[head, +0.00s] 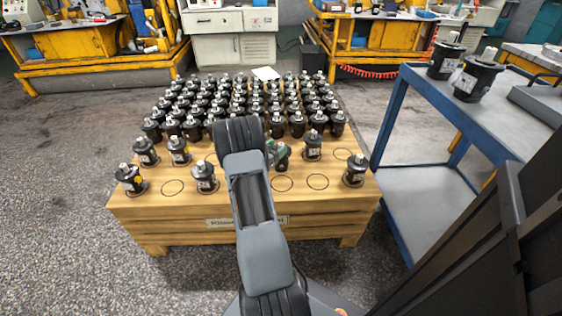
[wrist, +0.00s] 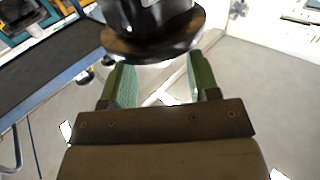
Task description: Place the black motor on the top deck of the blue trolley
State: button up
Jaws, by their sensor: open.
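Many black motors with silver shafts stand on a wooden table (head: 150,207), packed in rows at the back and more spread out at the front. The blue trolley (head: 398,92) stands to the right; two black motors (head: 446,60) (head: 477,78) stand on its top deck. My gripper (head: 272,152) is over the table, partly hidden by my arm, with a black motor (head: 283,162) close beside it. In the wrist view, my green fingers (wrist: 157,82) are apart. A black motor with a round flange (wrist: 155,42) is just beyond their tips; I cannot tell whether they touch it.
Empty marked circles (head: 282,184) show on the table's front part. A grey box-like item (head: 540,98) lies on the trolley's right side. Yellow machines (head: 90,45) and a white cabinet (head: 232,35) stand at the back. The floor left of the table is clear.

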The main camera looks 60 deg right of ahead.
jog(key=shift+s+d, duration=0.2)
jog(key=shift+d, duration=0.95)
grip_shut()
dwell(0.5)
jog(key=shift+r, duration=0.15)
